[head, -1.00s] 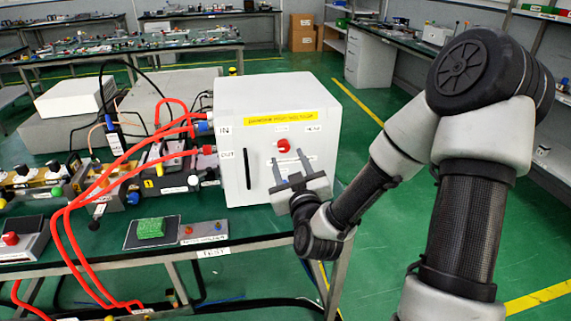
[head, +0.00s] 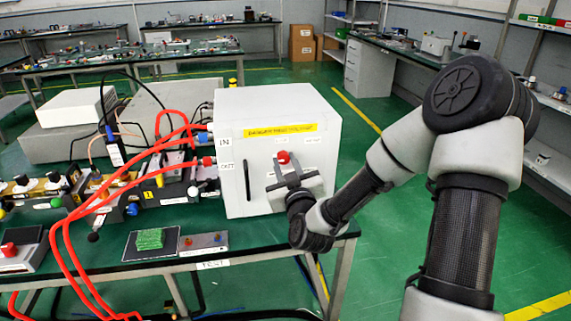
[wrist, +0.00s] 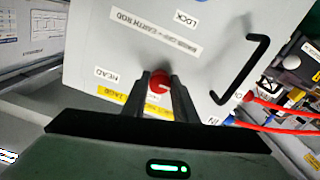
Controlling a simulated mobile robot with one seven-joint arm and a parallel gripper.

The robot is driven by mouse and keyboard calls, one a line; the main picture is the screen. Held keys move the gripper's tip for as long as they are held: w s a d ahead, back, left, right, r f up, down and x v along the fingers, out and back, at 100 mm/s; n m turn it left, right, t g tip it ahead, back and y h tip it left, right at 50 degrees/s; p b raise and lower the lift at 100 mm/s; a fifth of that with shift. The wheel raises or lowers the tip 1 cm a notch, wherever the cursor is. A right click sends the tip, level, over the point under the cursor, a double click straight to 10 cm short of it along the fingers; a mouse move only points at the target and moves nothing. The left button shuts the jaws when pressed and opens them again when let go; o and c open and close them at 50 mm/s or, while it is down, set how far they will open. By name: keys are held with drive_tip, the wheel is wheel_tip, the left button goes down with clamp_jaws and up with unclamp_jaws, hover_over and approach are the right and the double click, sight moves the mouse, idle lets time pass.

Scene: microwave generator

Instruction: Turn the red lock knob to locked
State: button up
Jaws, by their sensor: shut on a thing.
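The red lock knob (head: 283,157) is on the front of a white cabinet (head: 232,180), below its yellow label. It also shows in the wrist view (wrist: 158,82), with a pale line on its face. My gripper (head: 286,164) has come up to the knob from the front and below. In the wrist view its two dark fingers (wrist: 159,90) are on either side of the knob, shut on it. The fingers hide part of the knob's sides.
A black door handle (head: 247,180) stands out to the left of the knob. Red hoses (head: 120,185) run into the cabinet's left side. A green block on a dark pad (head: 132,252) and a small button box (head: 203,243) lie on the bench in front.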

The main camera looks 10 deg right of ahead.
drive_tip(key=shift+m, duration=0.3)
drive_tip(key=m+b, duration=0.2)
drive_tip(key=m, duration=0.1)
drive_tip(key=shift+f, duration=0.1)
drive_tip(key=m+b, duration=0.1)
drive_tip(key=m, duration=0.4)
drive_tip(key=shift+a, duration=0.1)
drive_tip(key=m+b, duration=0.1)
drive_tip(key=m, duration=0.3)
drive_tip(key=shift+b, duration=0.3)
drive_tip(key=m, duration=0.5)
drive_tip(key=shift+a+b, duration=0.1)
drive_tip(key=shift+b, duration=0.2)
drive_tip(key=shift+r+m, duration=0.2)
drive_tip(key=shift+m, duration=0.1)
drive_tip(key=o, duration=1)
drive_tip(key=shift+o, duration=0.2)
drive_tip(key=shift+s, duration=0.15)
